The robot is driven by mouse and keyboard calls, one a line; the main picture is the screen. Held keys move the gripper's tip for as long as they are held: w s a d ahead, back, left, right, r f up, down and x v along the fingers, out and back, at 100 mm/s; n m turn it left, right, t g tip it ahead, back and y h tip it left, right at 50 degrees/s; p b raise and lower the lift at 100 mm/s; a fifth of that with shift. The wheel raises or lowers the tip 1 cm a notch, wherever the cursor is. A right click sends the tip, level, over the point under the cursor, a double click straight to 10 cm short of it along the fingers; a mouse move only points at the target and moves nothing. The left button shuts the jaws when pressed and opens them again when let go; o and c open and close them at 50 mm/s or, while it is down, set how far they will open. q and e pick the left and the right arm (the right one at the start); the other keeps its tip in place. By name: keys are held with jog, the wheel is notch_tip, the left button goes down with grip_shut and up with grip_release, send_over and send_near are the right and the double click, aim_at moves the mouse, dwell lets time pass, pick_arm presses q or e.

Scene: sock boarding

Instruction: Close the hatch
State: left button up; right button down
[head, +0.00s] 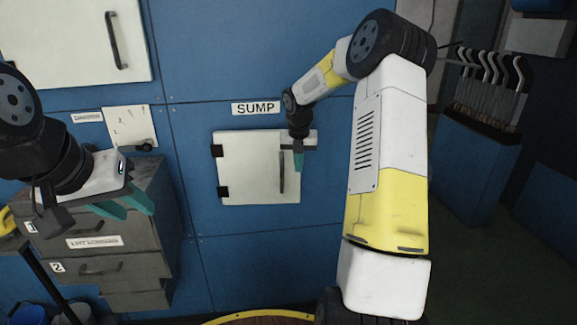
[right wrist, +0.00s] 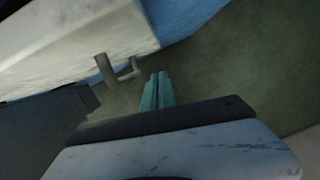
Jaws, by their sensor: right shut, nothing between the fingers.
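The hatch (head: 248,172) is a pale square door below the SUMP label (head: 256,108), with black hinges on its left and an upright handle (head: 282,172) near its right side. A pale strip shows past its upper right corner; I cannot tell exactly how far the door stands from the wall. My right gripper (head: 298,163) is shut and empty, pointing down at the door's right edge, just right of the handle. In the right wrist view its fingers (right wrist: 157,92) are together beside the handle (right wrist: 118,70), apparently apart from it. My left gripper (head: 124,208) is open and empty, far left.
A grey drawer cabinet (head: 105,263) stands at the left, behind my left gripper. A white panel with a handle (head: 75,40) is on the wall at the upper left. A blue bin holding several hooked rods (head: 490,85) stands at the right. The blue wall below the hatch is clear.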

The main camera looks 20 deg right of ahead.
jog(key=d+v, duration=0.1)
jog(key=v, duration=0.7)
jog(key=m+t+y, duration=0.4)
jog(key=m, duration=1.4)
send_near(299, 175)
jog(key=s+a+f, duration=0.1)
jog(key=a+f, duration=0.3)
jog(key=f, duration=0.2)
jog(key=w, duration=0.3)
jog(key=shift+d, duration=0.3)
jog(key=shift+w+d, duration=0.15)
jog(key=shift+w, duration=0.35)
